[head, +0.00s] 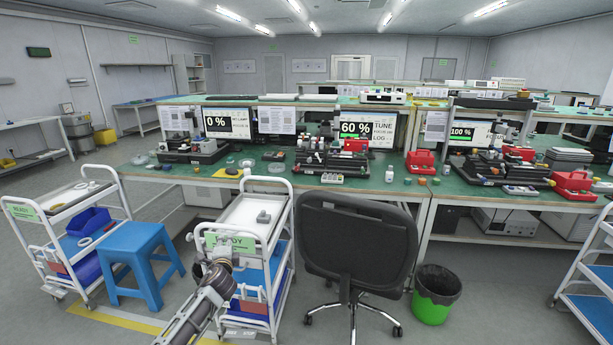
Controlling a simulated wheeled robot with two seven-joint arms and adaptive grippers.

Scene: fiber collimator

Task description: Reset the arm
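My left arm comes in from the bottom of the head view. Its gripper (212,259) is small and dark, in front of the middle white cart (243,226) and overlapping its near left side in the picture. I cannot tell whether its fingers are open or shut, and I see nothing clearly held in it. My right arm and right gripper are not in view. A small grey part (263,216) lies on the middle cart's top tray, beyond my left gripper.
A blue stool (141,255) and another white cart (62,203) stand to the left. A black office chair (357,240) and a green bin (435,295) stand to the right. The long green workbench (400,187) behind carries monitors and optical setups. Floor shows around the bin.

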